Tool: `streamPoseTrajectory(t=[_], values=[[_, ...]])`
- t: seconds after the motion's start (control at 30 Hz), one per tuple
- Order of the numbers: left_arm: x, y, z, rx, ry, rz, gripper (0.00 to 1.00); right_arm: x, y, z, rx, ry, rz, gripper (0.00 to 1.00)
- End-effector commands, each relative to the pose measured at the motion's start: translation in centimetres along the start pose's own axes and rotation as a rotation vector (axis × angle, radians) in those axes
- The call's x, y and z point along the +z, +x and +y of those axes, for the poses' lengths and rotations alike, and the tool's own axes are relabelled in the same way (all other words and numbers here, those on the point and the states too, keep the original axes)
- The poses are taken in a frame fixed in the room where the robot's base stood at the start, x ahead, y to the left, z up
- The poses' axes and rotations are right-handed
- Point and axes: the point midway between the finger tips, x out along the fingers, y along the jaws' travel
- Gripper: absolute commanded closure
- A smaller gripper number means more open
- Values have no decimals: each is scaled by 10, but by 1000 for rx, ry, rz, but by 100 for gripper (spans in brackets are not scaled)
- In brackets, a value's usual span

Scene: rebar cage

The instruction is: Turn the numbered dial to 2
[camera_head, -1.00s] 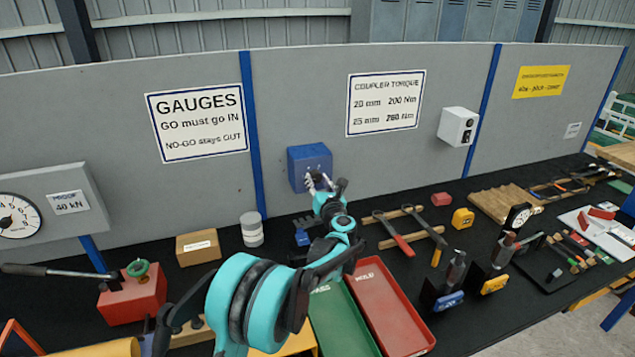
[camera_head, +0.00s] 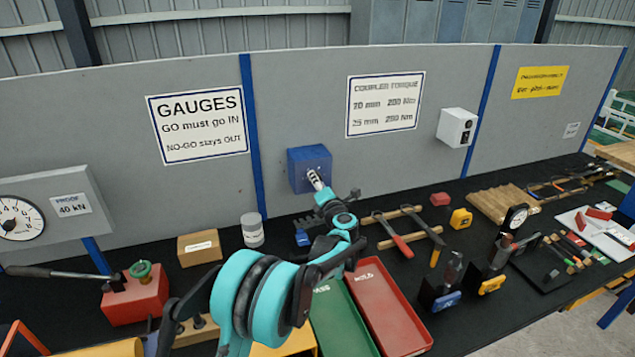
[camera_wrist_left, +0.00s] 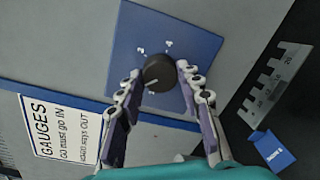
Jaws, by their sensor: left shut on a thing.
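The numbered dial is a dark round knob (camera_wrist_left: 158,73) on the face of a blue box (camera_wrist_left: 205,45) in the left wrist view. Small white marks surround it, too blurred to read surely. A pale pointer line on the knob points toward the lower left of that picture. In the head view the blue box (camera_head: 309,168) is mounted on the grey panel, and my left gripper (camera_head: 314,180) reaches its front and hides the knob. In the left wrist view my left gripper (camera_wrist_left: 160,82) has one finger on each side of the knob and is shut on it. My right gripper is not in view.
The grey panel (camera_head: 200,190) stands behind the bench. A notched metal gauge (camera_wrist_left: 275,85) stands near the box.

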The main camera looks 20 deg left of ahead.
Motion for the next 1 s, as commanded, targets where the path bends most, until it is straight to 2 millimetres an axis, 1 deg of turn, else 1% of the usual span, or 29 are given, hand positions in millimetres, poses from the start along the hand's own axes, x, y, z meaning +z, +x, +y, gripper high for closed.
streamPoseTrajectory(t=[0.2,0.4,0.97,1.0], values=[[1,0,0,-2,125,7,93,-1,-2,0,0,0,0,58],[1,0,0,-3,191,11,93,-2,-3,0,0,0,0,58],[1,0,-1,-3,219,13,93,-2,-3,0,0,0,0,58],[1,0,-1,-3,219,13,57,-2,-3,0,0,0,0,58]])
